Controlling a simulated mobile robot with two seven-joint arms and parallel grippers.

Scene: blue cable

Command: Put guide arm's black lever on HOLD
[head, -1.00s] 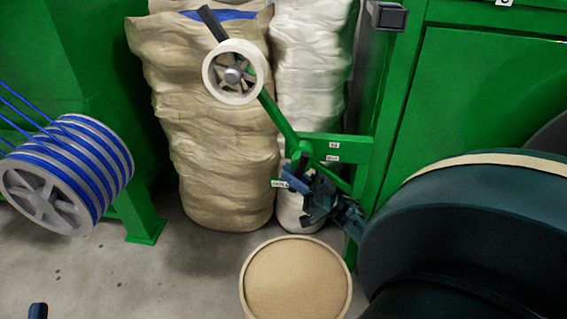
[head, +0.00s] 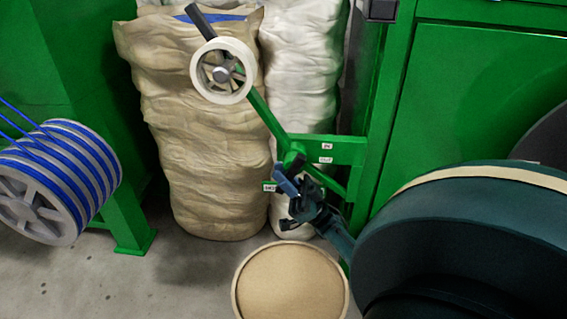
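The green guide arm (head: 268,117) slants up to the left from its pivot (head: 293,158) on the green frame. It carries a white spoked pulley (head: 222,71), and a black bar (head: 201,22) sticks out past the pulley. Small white labels (head: 326,153) sit right of the pivot, and another label (head: 269,187) sits left of it; their text is too small to read. My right gripper (head: 285,186) is just below the pivot, its blue finger close to or touching the mechanism. I cannot make out a separate black lever there, or whether the gripper holds anything. My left gripper is out of view.
A spool of blue cable (head: 58,180) stands at the left. A brown sack (head: 200,150) and a white sack (head: 300,75) stand behind the guide arm. A round tan-topped drum (head: 290,285) is on the floor below my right gripper. Grey floor is clear at lower left.

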